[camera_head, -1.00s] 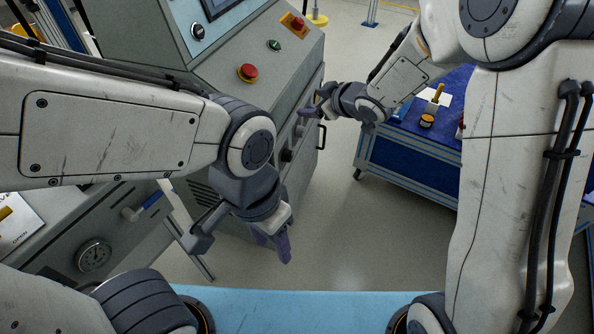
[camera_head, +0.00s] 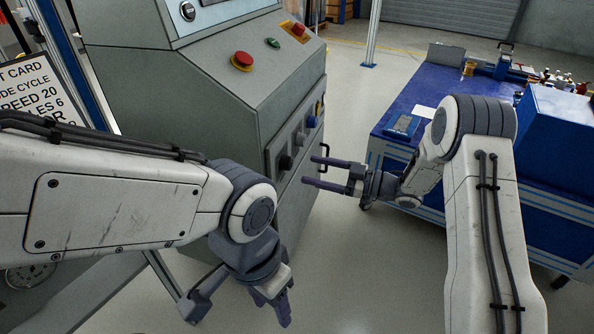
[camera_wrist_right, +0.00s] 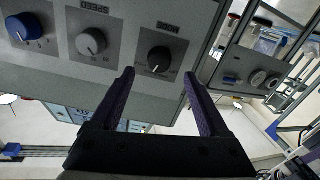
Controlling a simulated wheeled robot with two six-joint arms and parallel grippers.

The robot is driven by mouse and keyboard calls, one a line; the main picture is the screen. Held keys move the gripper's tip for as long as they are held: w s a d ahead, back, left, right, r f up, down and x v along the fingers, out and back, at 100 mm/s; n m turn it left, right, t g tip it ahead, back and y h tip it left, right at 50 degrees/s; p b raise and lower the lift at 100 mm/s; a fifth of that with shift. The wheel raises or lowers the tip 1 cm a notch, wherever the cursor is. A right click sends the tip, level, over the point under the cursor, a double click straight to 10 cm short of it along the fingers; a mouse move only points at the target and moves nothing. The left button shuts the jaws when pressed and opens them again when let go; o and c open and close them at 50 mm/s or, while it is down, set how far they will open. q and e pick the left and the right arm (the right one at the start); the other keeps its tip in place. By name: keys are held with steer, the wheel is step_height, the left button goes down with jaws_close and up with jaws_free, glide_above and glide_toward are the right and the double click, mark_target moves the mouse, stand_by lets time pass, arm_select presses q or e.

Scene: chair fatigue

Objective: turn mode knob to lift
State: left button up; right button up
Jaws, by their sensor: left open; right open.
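The black knob (camera_wrist_right: 159,60) sits on the grey panel in the right wrist view, under a small upside-down label that seems to read MODE. Its pointer setting is too small to read. In the head view it is the dark knob (camera_head: 285,162) on the cabinet's side panel. My right gripper (camera_head: 308,171) is open and empty, its fingers pointing at the panel with a gap before the knob. In the wrist view the knob appears between the fingertips (camera_wrist_right: 159,73). My left gripper (camera_head: 280,305) is open and empty, low in front of the cabinet.
A grey knob (camera_wrist_right: 91,41) and a blue knob (camera_wrist_right: 28,28) share the panel. A black handle (camera_head: 320,158) stands out near the panel's edge. A red button (camera_head: 242,62) is on the sloped top. A blue table (camera_head: 400,160) stands right; floor between is clear.

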mark_target(291, 165)
steer(key=b+x, duration=0.1)
steer(key=x, duration=0.4)
steer(key=shift+w+a, duration=0.15)
steer(key=shift+a, duration=0.2)
jaws_close()
